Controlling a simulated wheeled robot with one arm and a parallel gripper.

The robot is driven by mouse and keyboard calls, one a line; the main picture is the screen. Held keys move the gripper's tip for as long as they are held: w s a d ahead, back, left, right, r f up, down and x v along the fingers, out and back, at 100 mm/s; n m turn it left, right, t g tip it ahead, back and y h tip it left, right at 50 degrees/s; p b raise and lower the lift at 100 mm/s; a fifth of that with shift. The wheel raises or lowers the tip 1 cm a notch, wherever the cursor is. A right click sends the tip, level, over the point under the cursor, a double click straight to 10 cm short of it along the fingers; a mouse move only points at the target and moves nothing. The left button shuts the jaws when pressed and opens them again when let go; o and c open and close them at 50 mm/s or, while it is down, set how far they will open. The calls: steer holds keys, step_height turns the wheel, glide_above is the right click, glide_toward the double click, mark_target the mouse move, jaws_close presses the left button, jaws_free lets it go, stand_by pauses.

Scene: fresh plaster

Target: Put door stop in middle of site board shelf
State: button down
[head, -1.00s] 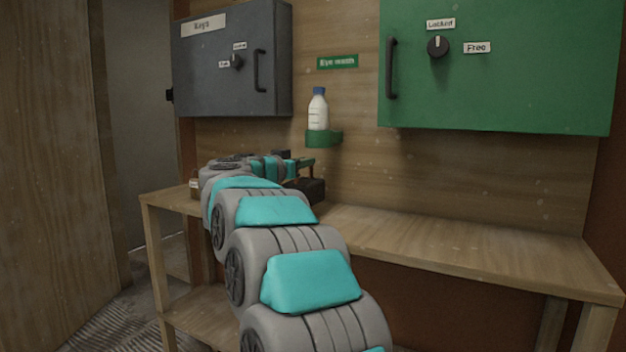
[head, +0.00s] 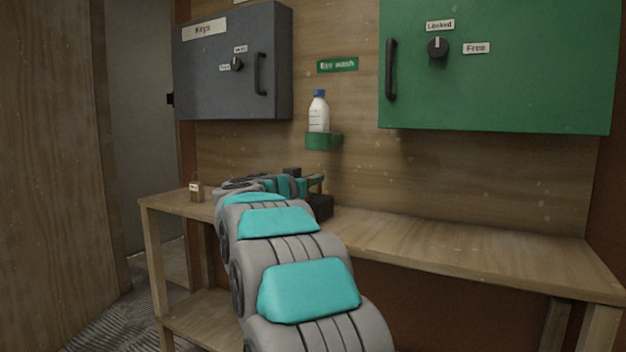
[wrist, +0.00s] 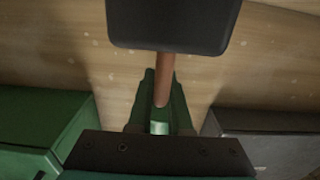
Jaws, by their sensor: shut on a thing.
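My gripper (wrist: 160,105) is shut on the brown rod of a dark block, which I take to be the door stop (wrist: 172,22). In the wrist view the block spans the top and the rod runs down between the green fingers. In the head view the door stop (head: 320,207) is at the far end of my arm, low over the wooden shelf (head: 440,244) under the board. I cannot tell whether it touches the shelf. My arm hides part of the shelf's left half.
A small brown tagged thing (head: 197,192) stands at the shelf's left end. A white bottle (head: 318,115) sits in a green holder (head: 323,141) above the door stop. A grey key cabinet (head: 235,65) and a green cabinet (head: 500,75) overhang. The shelf's right half is clear.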

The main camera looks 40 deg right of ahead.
steer(key=c, duration=0.8)
jaws_free()
steer(key=shift+c, duration=0.2)
steer(key=shift+r, duration=0.1)
steer(key=shift+a+r, duration=0.1)
steer(key=shift+a, duration=0.05)
steer(key=v, duration=1.1)
steer(key=shift+s+a, duration=0.2)
steer(key=shift+a, duration=0.1)
